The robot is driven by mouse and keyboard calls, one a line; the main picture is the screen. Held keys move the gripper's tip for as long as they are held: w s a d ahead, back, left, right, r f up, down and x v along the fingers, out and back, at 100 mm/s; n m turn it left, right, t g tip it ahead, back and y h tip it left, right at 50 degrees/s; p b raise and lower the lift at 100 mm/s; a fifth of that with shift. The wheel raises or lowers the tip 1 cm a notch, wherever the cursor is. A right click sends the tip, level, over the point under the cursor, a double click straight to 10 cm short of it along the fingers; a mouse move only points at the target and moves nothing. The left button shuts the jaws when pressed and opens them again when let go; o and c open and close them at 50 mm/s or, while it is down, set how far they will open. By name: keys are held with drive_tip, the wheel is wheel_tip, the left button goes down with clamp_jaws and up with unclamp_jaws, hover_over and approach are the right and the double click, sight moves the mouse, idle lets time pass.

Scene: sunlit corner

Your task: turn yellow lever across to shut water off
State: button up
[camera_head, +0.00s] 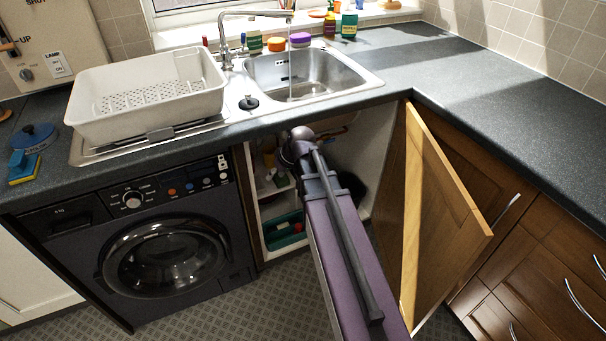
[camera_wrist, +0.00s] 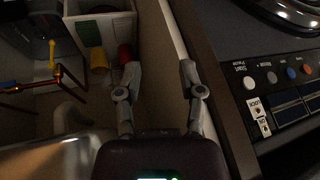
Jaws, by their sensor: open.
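The yellow lever (camera_wrist: 51,53) shows at the left of the wrist view, inside the open cupboard. It stands near a copper-red pipe (camera_wrist: 42,88); how it lies relative to its own pipe is hard to tell. In the head view a reddish pipe (camera_head: 332,133) shows under the sink, and I cannot make out the lever. My gripper (camera_wrist: 159,76) is open and empty, well to the right of the lever in the wrist view. In the head view my arm hides the gripper.
Water runs from the tap (camera_head: 288,14) into the sink (camera_head: 305,75). The cupboard door (camera_head: 440,205) stands open right of my arm. A washing machine (camera_head: 150,250) is on the left. A yellow can (camera_wrist: 97,60) and red can (camera_wrist: 125,54) sit inside the cupboard.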

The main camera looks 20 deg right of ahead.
drive_tip(key=w+d+f+t+b, duration=0.4)
drive_tip(key=w+d+f+b, duration=0.3)
drive_tip(key=d+f+b, duration=0.3)
drive_tip(key=w+d+f+t+b, duration=0.4)
drive_tip(key=w+d+f+b, duration=0.4)
drive_tip(key=d+b, duration=0.6)
drive_tip(key=shift+d+f+t+h+b, duration=0.35)
drive_tip(key=shift+f+b, duration=0.95)
drive_tip(key=shift+b, duration=0.85)
drive_tip(key=shift+w+a, duration=0.1)
drive_tip(key=shift+w, duration=0.05)
drive_tip(key=b+x, duration=0.5)
drive_tip(key=x, duration=0.8)
drive_tip(key=shift+w+f, duration=0.15)
drive_tip(key=shift+w, duration=0.15)
clamp_jaws()
